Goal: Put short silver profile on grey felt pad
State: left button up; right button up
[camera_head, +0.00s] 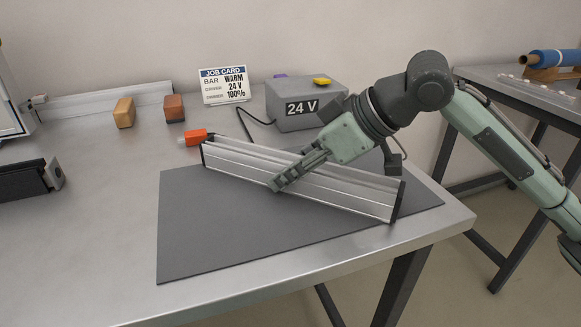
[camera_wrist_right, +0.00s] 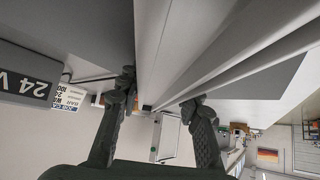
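The short silver profile (camera_head: 345,192), a ribbed bar with black end caps, lies diagonally over the grey felt pad (camera_head: 200,245), from back left to front right. Whether it rests fully on the pad or hangs slightly above it I cannot tell. My right gripper (camera_head: 287,180) reaches over its middle, one finger against the near face; the far finger is hidden in the head view. In the right wrist view the fingers (camera_wrist_right: 160,95) stand on both sides of the profile (camera_wrist_right: 190,40) and appear to touch it. My left gripper is not in view.
An orange-headed tool (camera_head: 195,137) lies by the profile's left end. Behind are a grey 24 V box (camera_head: 300,112), a job card (camera_head: 223,85) and two small blocks (camera_head: 124,113), (camera_head: 174,108). A black object (camera_head: 25,182) is at left. The pad's front left is clear.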

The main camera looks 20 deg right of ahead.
aim_at(344, 174)
jog(key=o, duration=0.4)
jog(key=shift+c, duration=0.2)
jog(key=v, duration=1.2)
jog(key=shift+r, duration=0.2)
